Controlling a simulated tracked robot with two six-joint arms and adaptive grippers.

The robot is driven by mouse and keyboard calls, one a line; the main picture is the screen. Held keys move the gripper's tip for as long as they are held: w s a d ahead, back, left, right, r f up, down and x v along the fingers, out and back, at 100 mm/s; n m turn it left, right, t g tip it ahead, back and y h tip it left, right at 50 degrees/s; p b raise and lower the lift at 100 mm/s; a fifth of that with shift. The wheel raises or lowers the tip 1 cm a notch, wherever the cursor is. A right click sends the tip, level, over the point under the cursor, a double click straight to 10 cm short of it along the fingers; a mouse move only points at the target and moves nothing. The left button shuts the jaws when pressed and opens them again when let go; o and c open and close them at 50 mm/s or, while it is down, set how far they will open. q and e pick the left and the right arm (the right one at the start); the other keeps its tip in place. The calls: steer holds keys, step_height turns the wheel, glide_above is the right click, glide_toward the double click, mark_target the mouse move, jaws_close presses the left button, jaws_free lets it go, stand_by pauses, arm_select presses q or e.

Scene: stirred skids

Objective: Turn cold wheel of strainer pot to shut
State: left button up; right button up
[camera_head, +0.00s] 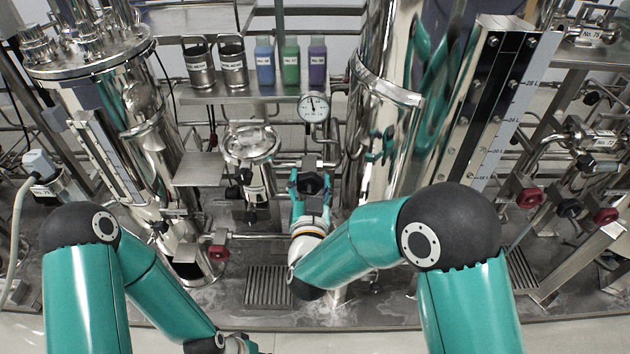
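The strainer pot (251,145) is a small shiny steel vessel with a wide flanged lid, standing left of the middle. A dark handwheel (313,184) sits just right of it, below the round gauge. No label shows whether this is the cold wheel. My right gripper (310,179) reaches up to this handwheel, with teal fingers apart on its left and right sides. I cannot tell whether the fingers press on its rim. My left arm runs down to the bottom edge, where only its wrist shows. Its fingers are out of the frame.
A pressure gauge (313,107) stands just above the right gripper. A shelf (262,92) holds steel mugs and blue, green and purple bottles. A tall steel column (385,110) is close on the right. A red valve handle (218,253) is low on the left.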

steer(key=shift+c, duration=1.2)
steer(key=shift+d, duration=0.35)
steer(key=shift+a, duration=0.15)
steer(key=shift+a+f+m+b, duration=0.1)
steer(key=shift+f+m+b, duration=0.25)
steer(key=shift+b, duration=0.45)
steer(key=m+b, duration=0.3)
steer(key=b, duration=0.2)
steer(key=m+b, duration=0.4)
steer(key=b, duration=0.1)
steer(key=m+b, duration=0.3)
steer(key=b, duration=0.2)
steer(key=shift+f+m+b, duration=0.3)
steer(key=shift+m+b, duration=0.05)
steer(key=m+b, duration=0.2)
steer(key=shift+r+m, duration=0.1)
steer(key=shift+m, duration=1.2)
steer(key=m, duration=0.2)
steer(key=shift+m, duration=0.4)
steer(key=m, duration=0.5)
steer(key=shift+a, duration=0.1)
steer(key=m, duration=0.4)
steer(key=shift+m, duration=0.4)
steer(key=m, duration=0.4)
steer(key=shift+a+m, duration=0.15)
steer(key=shift+m, duration=0.25)
